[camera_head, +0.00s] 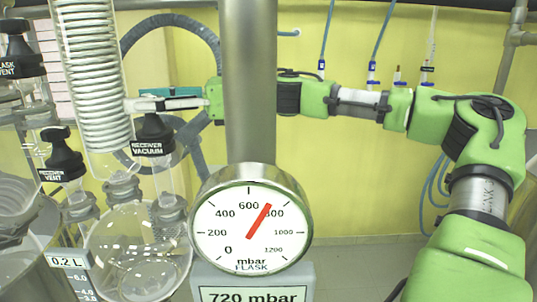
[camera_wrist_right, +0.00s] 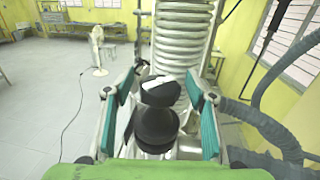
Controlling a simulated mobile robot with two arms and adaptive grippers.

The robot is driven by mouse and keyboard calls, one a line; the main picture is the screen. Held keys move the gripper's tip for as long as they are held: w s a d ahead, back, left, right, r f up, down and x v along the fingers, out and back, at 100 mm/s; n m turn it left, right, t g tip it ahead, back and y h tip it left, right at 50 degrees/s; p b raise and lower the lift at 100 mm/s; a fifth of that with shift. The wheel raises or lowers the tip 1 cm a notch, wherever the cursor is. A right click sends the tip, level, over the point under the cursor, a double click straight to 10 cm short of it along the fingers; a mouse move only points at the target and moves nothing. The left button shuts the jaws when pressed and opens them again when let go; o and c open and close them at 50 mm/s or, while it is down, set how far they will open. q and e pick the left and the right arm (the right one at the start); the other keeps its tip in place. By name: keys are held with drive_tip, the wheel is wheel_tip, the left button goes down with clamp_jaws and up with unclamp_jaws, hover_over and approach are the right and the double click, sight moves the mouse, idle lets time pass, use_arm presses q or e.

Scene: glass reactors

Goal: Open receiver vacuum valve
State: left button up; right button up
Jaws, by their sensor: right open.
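The receiver vacuum valve (camera_head: 153,136) has a black knob with a white label reading "RECEIVER VACUUM" and stands on a glass neck above the round receiver flask (camera_head: 135,255). My right gripper (camera_head: 140,105) reaches in from the right at the height of the knob's top. In the right wrist view the black knob (camera_wrist_right: 158,115) sits between the two teal-padded fingers of the open gripper (camera_wrist_right: 164,85), with a visible gap on both sides. A white mark shows on the knob's top. My left gripper is not in view.
The receiver vent knob (camera_head: 64,160) stands close on the left, and the flask vent knob (camera_head: 20,50) is further left. A glass coil condenser (camera_head: 92,70) rises beside the valve. A steel column (camera_head: 248,80) and a pressure gauge (camera_head: 250,222) reading 720 mbar stand in front of my right arm.

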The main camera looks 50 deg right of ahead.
drive_tip(key=m+t+h, duration=0.1)
drive_tip(key=m+t+h+p, duration=0.1)
drive_tip(key=h, duration=0.1)
drive_tip(key=shift+s+a+r+m+t, duration=0.1)
drive_tip(key=shift+s+m+t, duration=0.05)
drive_tip(key=shift+m+t, duration=0.2)
drive_tip(key=shift+m+t+h, duration=1.25)
drive_tip(key=shift+m+h, duration=0.3)
drive_tip(key=shift+h, duration=0.65)
drive_tip(key=shift+m+h+p, duration=0.3)
drive_tip(key=shift+h, duration=0.2)
